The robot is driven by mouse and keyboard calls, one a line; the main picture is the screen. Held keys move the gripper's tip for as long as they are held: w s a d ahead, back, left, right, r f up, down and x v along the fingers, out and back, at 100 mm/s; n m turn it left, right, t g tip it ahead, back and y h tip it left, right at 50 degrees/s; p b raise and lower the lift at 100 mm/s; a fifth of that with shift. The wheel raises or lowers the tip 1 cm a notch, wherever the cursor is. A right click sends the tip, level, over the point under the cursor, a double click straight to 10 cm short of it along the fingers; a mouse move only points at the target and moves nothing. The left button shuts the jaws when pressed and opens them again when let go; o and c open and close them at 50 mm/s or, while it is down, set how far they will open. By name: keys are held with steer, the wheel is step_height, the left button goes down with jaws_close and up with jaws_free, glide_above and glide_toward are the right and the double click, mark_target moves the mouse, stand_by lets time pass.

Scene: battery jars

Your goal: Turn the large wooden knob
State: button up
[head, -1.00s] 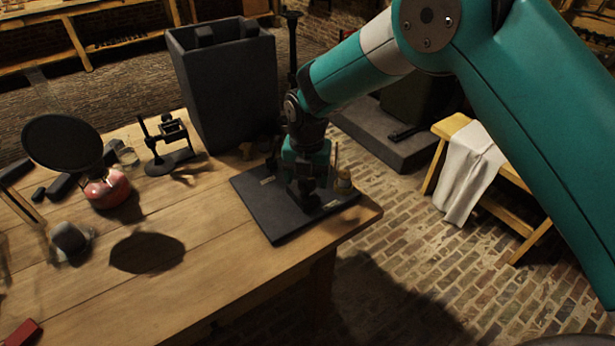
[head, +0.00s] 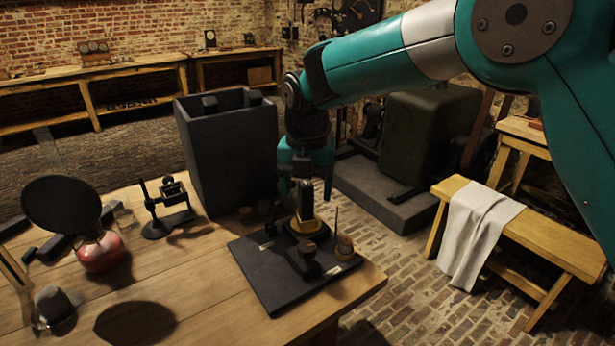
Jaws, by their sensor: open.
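A dark slate-like board (head: 262,275) lies on the wooden table near its right corner. A round dark-brown knob (head: 308,250), which looks like the large wooden knob, sits on a dark arm near the board's front middle. Just behind it stands a yellow-and-black upright piece (head: 304,226). A small brass-coloured round fitting (head: 344,245) with a thin upright rod is to its right. My gripper (head: 305,187) points down above the upright piece, behind and above the knob and apart from it. It is open, with nothing visibly held.
A tall dark open box (head: 228,150) stands at the table's back, left of my arm. A small black stand (head: 168,208), a red-based burner (head: 100,252) and a grey lump (head: 55,308) are on the left.

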steer(key=shift+r, duration=1.35)
steer(key=s+d+r+m+y, duration=0.2)
steer(key=s+d+r+m, duration=0.4)
steer(key=s+d+m, duration=0.55)
steer(key=s+d+f+m+y, duration=0.1)
steer(key=s+m, duration=0.6)
steer(key=s, duration=0.1)
steer(key=s+d+f+m+y, duration=0.1)
steer(key=s+d+m, duration=0.1)
steer(key=s+m, duration=0.6)
steer(key=shift+s+d, duration=0.3)
steer(key=shift+m, duration=0.25)
